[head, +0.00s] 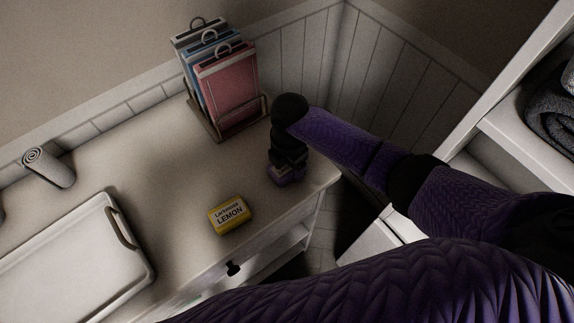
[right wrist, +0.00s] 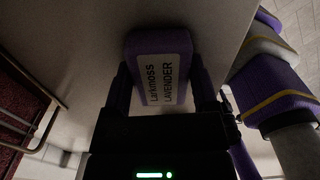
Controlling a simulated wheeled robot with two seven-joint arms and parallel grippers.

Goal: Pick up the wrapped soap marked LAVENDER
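The purple LAVENDER soap (right wrist: 161,67), with a white label, sits between the two fingers of my right gripper (right wrist: 165,90) in the right wrist view. The fingers lie against its two sides with no visible gap. In the head view the purple soap (head: 284,178) shows under my right gripper (head: 287,165) near the right end of the white table (head: 130,165). I cannot tell whether it rests on the tabletop or is just above it. My left gripper is not in view.
A yellow LEMON soap (head: 229,214) lies left of and nearer than the gripper. A rack of coloured folders (head: 228,90) stands behind. A white tray (head: 125,262) and a rolled cloth (head: 50,168) are at left. White shelves (head: 510,130) stand at right.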

